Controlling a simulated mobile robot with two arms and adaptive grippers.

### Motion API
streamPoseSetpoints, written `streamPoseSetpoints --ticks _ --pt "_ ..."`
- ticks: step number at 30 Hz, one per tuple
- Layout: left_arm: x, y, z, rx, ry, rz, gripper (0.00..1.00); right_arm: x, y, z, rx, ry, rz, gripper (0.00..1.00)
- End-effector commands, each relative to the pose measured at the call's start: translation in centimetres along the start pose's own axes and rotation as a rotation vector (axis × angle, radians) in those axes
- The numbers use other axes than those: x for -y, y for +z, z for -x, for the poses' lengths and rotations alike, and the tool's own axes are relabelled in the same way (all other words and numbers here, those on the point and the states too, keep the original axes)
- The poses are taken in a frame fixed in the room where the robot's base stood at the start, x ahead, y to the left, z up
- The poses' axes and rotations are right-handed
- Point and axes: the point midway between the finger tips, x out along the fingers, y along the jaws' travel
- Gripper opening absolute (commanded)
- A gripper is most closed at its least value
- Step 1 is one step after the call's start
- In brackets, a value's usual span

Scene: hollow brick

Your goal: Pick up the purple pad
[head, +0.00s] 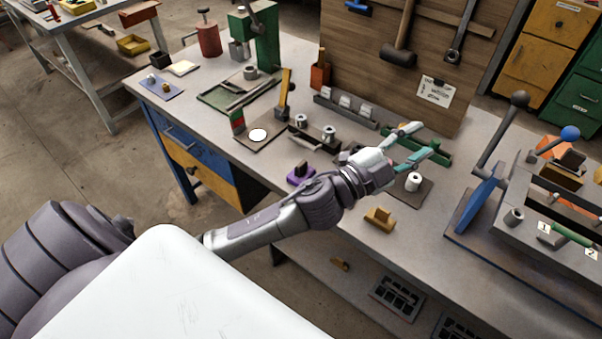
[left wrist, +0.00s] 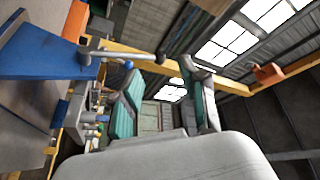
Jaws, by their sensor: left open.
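The purple pad (head: 298,177) lies on the workbench (head: 228,125) in the head view, just behind my left forearm, with a dark upright piece on top of it. Its near side is close to the arm's outline. My left gripper (head: 420,143) is open and empty above the bench, to the right of the pad and pointing away from it. In the left wrist view its teal-padded fingers (left wrist: 165,100) are spread with nothing between them. The pad does not show in the left wrist view. My right gripper is in neither view.
A yellow block (head: 379,218) sits near the front edge. A brown plate with a white cylinder (head: 413,181) lies below the gripper. A lever press (head: 484,200) stands to the right.

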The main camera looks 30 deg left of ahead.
Motion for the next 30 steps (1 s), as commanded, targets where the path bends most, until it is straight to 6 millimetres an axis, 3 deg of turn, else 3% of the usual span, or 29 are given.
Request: streamPoseSetpoints --ticks 1,3,5,7,10,12,14,15,18,21,24,27,30 --pt "0.2 -3.0 -1.4 -0.164 0.038 -0.12 0.44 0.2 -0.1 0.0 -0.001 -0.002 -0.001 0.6" --pt "-0.9 -6.6 -1.9 -0.392 0.132 -0.29 0.44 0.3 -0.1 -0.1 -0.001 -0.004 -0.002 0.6" --pt "-2.6 -8.2 -1.4 -0.564 0.247 -0.44 0.44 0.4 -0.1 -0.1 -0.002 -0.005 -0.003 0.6" --pt "-4.6 -8.2 -0.3 -0.726 0.416 -0.616 0.44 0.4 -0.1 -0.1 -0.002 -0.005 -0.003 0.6" --pt "-6.4 -4.5 2.2 -0.869 0.723 -0.861 0.44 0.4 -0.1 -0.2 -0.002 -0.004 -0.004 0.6" --pt "-5.8 0.0 4.1 -0.893 0.967 -1.012 0.44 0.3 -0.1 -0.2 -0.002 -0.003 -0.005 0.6" --pt "-4.1 4.1 5.8 -0.868 1.179 -1.116 0.44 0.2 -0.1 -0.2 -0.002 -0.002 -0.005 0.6" --pt "-2.5 6.8 7.0 -0.832 1.313 -1.168 0.44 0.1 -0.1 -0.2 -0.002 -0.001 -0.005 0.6" --pt "2.5 12.0 9.6 -0.7 1.602 -1.247 0.44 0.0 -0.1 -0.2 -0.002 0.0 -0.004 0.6" --pt "7.0 15.1 11.8 -0.568 1.8 -1.27 0.44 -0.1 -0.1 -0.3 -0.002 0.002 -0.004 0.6" --pt "9.7 16.5 13.2 -0.477 1.912 -1.269 0.44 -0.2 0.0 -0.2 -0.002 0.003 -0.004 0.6" --pt "10.3 17.4 14.0 -0.442 1.959 -1.262 0.44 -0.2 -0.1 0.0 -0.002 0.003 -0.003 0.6" --pt "9.2 18.4 14.5 -0.44 1.965 -1.259 0.44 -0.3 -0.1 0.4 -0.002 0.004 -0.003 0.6"
